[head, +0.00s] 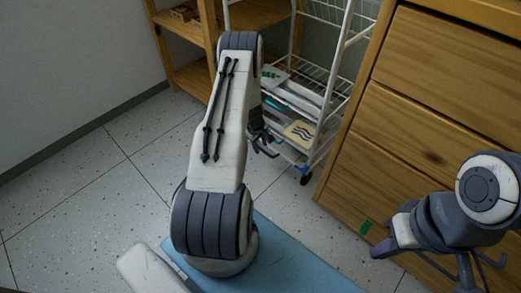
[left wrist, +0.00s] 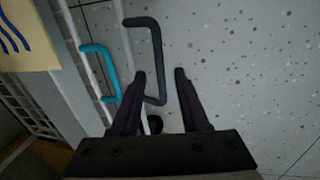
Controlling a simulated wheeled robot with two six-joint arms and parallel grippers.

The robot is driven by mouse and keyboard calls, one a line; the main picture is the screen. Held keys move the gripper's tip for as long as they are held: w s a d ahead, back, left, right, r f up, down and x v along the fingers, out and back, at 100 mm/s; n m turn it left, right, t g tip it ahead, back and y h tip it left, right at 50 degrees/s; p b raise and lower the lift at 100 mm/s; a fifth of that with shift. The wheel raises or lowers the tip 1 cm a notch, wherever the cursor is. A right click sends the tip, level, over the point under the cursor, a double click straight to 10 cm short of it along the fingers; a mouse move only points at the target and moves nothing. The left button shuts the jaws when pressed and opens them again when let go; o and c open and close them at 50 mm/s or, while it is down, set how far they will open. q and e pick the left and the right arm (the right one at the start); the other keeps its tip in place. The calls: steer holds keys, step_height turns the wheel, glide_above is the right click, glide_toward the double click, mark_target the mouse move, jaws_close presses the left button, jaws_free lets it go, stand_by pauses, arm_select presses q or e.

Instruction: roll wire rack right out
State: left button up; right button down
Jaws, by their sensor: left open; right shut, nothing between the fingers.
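The white wire rack (head: 327,75) stands between a wooden shelf and a wooden drawer chest, with a dark caster (head: 305,178) at its front corner. Its tiers hold flat papers and a card with dark wavy lines (head: 300,133). My left gripper (head: 265,143) is at the rack's front left side. In the left wrist view its two dark fingers (left wrist: 161,76) are open. A dark handle (left wrist: 157,50) on the rack shows with its long bar between the fingertips; contact cannot be told. A teal handle (left wrist: 105,72) is beside it. My right gripper (head: 470,272) is shut and empty, in front of the chest.
The wooden drawer chest (head: 420,120) stands close along the rack's right side. The wooden shelf (head: 190,40) is behind and left. Speckled floor (head: 100,190) is open at the left. A blue mat (head: 290,255) lies in front of me.

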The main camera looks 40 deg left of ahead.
arm_select(q)
steer(key=shift+w+f, duration=0.1)
steer(key=shift+f, duration=0.3)
jaws_close()
stand_by(1.2)
